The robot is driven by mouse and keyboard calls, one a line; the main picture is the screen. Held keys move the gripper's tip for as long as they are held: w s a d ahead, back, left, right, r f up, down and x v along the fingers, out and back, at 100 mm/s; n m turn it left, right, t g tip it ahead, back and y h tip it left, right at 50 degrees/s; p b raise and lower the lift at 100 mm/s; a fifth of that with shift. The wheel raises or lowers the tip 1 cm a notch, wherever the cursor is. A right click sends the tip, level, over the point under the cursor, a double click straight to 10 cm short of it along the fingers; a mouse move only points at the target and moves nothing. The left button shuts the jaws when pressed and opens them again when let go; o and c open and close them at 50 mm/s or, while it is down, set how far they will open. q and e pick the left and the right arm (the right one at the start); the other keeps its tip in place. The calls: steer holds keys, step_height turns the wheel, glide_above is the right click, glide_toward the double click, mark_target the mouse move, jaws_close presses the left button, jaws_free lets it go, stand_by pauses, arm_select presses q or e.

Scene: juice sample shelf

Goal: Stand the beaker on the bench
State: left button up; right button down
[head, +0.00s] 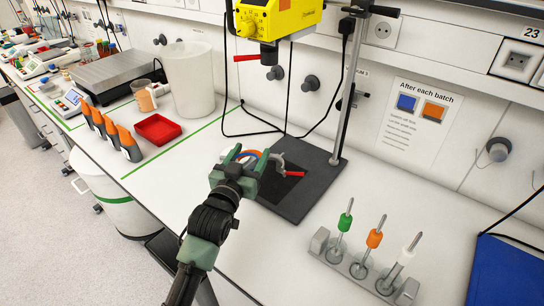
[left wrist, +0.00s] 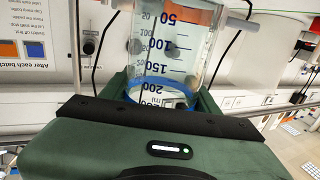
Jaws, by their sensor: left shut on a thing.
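The beaker (left wrist: 180,45) is clear with dark scale marks, a blue band (left wrist: 150,97) and orange contents (left wrist: 185,12). The left wrist picture is upside down, so the beaker looks about upright. My left gripper (head: 242,160) is shut on it near the blue band. In the head view the beaker (head: 263,158) is mostly hidden behind the gripper, over the stand's dark base. Grey clamp arms (head: 279,160) show close beside it; I cannot tell whether they touch it. The white bench (head: 190,180) lies below. My right gripper is not in view.
The dark stand base (head: 312,190) carries a post (head: 350,85) and a yellow device (head: 275,18) above. A rack (head: 340,262) with green, orange and white-handled tools is at right. A red tray (head: 158,129) and orange-topped bottles (head: 110,132) are at left.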

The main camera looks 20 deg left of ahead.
arm_select(q)
steer(key=w+d+f, duration=0.1)
steer(key=w, duration=0.1)
steer(key=w+d+f, duration=0.1)
steer(key=w+f, duration=0.1)
steer(key=w, duration=0.1)
steer(key=w+d+f, duration=0.1)
steer(key=w, duration=0.2)
steer(key=shift+w+f+p, duration=0.1)
steer(key=shift+f+p, duration=0.1)
steer(key=shift+p, duration=0.15)
steer(key=shift+w+d+f+p, duration=0.1)
steer(key=shift+w+f+p, duration=0.05)
steer(key=shift+w+p, duration=0.15)
steer(key=shift+w+f, duration=0.2)
steer(key=shift+w, duration=0.05)
steer(key=o, duration=1.7)
steer(key=shift+f, duration=0.15)
steer(key=shift+s, duration=0.1)
